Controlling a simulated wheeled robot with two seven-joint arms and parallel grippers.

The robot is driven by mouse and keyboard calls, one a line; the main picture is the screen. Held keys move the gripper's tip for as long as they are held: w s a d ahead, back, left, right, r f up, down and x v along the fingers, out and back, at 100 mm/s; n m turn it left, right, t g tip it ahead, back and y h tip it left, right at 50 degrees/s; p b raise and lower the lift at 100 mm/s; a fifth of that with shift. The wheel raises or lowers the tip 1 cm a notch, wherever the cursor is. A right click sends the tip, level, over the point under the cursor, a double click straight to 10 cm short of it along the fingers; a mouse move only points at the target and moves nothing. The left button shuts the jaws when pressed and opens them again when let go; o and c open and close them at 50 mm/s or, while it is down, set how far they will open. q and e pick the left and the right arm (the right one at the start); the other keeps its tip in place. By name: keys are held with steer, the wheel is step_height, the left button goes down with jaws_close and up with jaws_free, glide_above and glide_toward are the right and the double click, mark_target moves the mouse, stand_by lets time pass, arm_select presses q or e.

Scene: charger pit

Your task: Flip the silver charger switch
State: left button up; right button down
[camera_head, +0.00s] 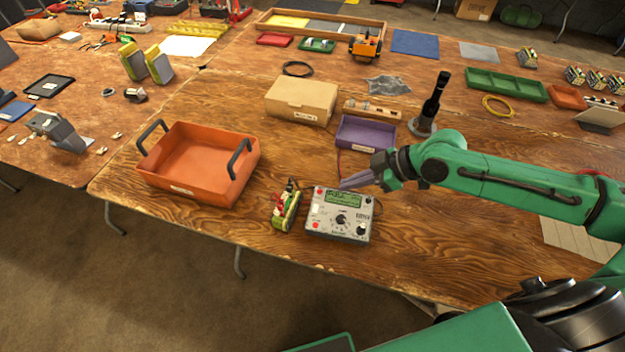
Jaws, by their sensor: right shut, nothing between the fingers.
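The silver charger (330,229) sits on the wooden table, with a green display, a dark central knob and several small buttons on its face. Its switch is too small to pick out for sure. A battery pack (287,211) with wires lies just left of the charger. My right gripper (345,184) comes in from the right; its fingers are shut and empty, pointing left just above the charger's far edge near the display. I cannot tell whether they touch it. My left gripper is not in view.
An orange tray (198,195) with dark handles stands left of the charger. Behind are a purple bin (366,146), a cardboard box (300,112) and a black upright tool (433,100). The table (440,250) right of the charger is clear beneath my arm.

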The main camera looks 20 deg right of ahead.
glide_above(322, 214)
steer(key=f, duration=0.5)
steer(key=shift+s, duration=0.25)
steer(key=f, duration=0.2)
steer(key=f+p, duration=0.1)
steer(key=f, duration=0.1)
steer(key=shift+w+a+f, duration=0.1)
steer(key=shift+w, duration=0.2)
steer(key=shift+f, duration=0.4)
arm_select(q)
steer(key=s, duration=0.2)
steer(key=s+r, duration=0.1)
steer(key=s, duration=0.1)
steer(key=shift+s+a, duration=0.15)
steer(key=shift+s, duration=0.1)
arm_select(e)
steer(key=shift+s+f, duration=0.1)
